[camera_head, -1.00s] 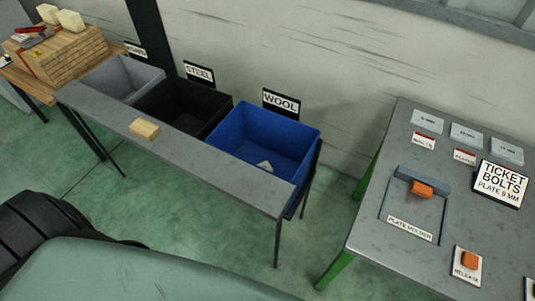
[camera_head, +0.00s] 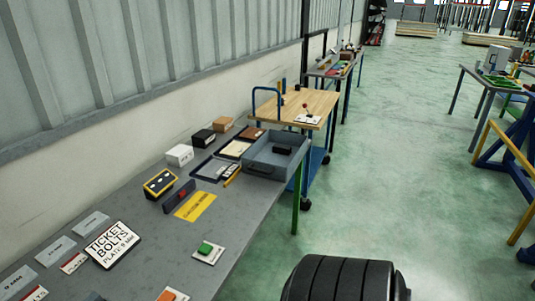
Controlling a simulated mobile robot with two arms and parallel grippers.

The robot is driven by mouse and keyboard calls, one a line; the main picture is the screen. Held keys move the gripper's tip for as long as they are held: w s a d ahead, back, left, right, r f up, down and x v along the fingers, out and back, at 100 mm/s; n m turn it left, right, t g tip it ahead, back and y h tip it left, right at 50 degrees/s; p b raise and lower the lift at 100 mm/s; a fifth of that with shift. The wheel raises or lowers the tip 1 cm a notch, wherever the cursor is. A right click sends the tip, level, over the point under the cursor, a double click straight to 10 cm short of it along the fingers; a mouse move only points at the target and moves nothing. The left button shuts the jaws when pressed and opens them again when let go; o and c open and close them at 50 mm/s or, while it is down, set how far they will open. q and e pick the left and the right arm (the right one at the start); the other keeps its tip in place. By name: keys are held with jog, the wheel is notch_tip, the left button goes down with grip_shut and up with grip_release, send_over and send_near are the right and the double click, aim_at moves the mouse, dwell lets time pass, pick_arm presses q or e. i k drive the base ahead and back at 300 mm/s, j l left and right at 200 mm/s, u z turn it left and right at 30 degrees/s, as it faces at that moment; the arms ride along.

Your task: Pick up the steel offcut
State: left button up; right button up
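I cannot make out a steel offcut for certain in the head view. A small dark block (camera_head: 284,150) lies in a grey open tray (camera_head: 263,168) at the far end of the grey bench; I cannot tell what it is. Neither of my grippers is in view. A dark rounded part of my own body shows at the bottom.
The grey bench (camera_head: 150,240) holds a ticket sign (camera_head: 112,244), a green button (camera_head: 206,248), a yellow-black box (camera_head: 159,184) and small white, black and brown boxes. A wood-topped cart (camera_head: 290,108) stands beyond. Green floor (camera_head: 420,190) is open at right.

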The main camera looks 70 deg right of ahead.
aim_at(276, 148)
jog(key=z, duration=2.25)
jog(key=i+l+z, duration=0.4)
jog(key=i+z, duration=0.15)
jog(key=i, duration=0.15)
jog(key=i+l+z, duration=0.1)
jog(key=i+z, duration=0.15)
jog(key=i, duration=0.15)
jog(key=i+l, duration=0.1)
jog(key=i, duration=0.45)
jog(key=i+l, duration=0.1)
jog(key=i, duration=0.45)
jog(key=i+l, duration=0.1)
jog(key=i, duration=0.45)
